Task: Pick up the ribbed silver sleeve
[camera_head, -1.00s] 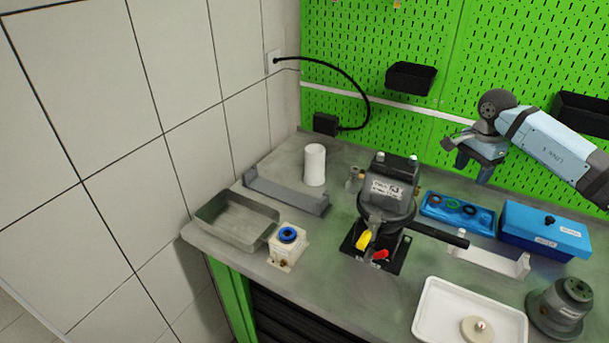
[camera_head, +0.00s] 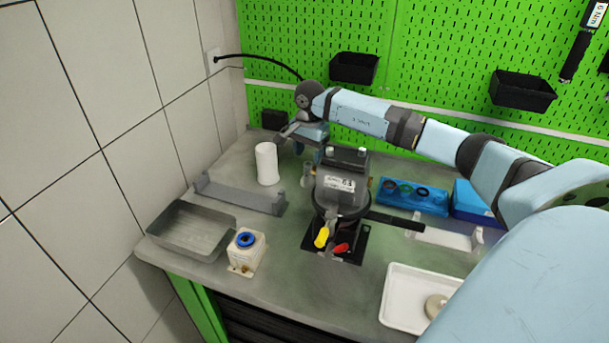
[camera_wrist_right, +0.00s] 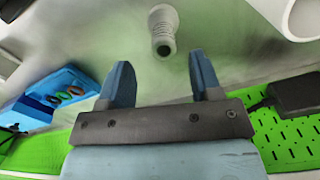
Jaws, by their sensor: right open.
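The ribbed silver sleeve (camera_wrist_right: 163,32) stands on the metal bench top in the right wrist view, above the gap between my fingertips in the picture. In the head view, a small silver piece (camera_head: 307,174) beside the pump appears to be this sleeve, partly hidden by the pump. My right gripper (camera_wrist_right: 160,72) is open, with its two blue fingers apart and nothing between them. It is also in the head view (camera_head: 291,142), behind the pump and right of the white cylinder. The fingers do not touch the sleeve. My left gripper is out of view.
The dark pump (camera_head: 342,185) and white cylinder (camera_head: 266,164) stand close by. A grey bracket (camera_head: 240,197), grey tray (camera_head: 190,231) and blue-topped block (camera_head: 246,252) lie at left. A blue ring holder (camera_head: 412,197) and white tray (camera_head: 398,311) are at right. The green pegboard (camera_head: 440,60) rises behind.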

